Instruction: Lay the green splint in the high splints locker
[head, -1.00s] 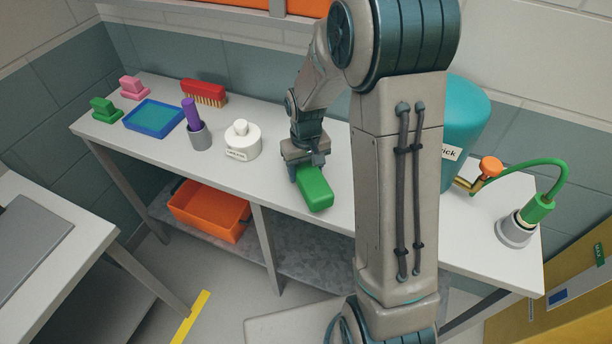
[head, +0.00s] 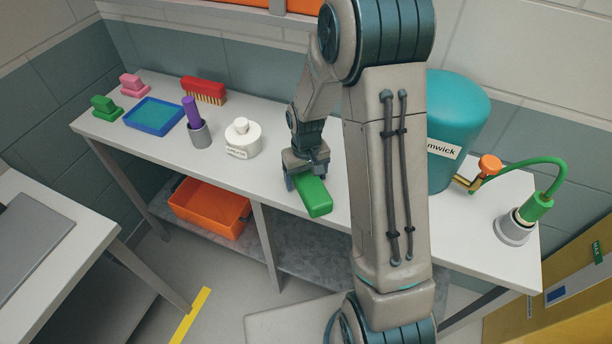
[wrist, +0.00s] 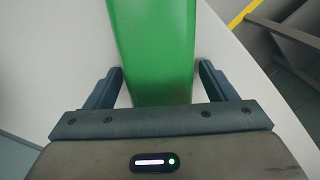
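The green splint (head: 314,197) is a rounded green block at the front edge of the white bench, below my gripper (head: 306,174). In the wrist view the splint (wrist: 154,45) runs up between the two fingers of my gripper (wrist: 160,72). The fingertips lie close against both its sides, and it has moved along with the gripper, so the gripper appears shut on it. Whether the splint is clear of the bench top is hard to tell. No locker labelled for splints is readable; only the bottom of an orange-fronted unit (head: 235,2) shows at the top.
The bench (head: 270,175) carries a white bottle (head: 242,140), purple-handled tool in a grey cup (head: 198,130), blue tray (head: 155,117), red brush (head: 204,90), teal canister (head: 455,110) and green hose (head: 540,200). An orange bin (head: 210,210) sits on the lower shelf.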

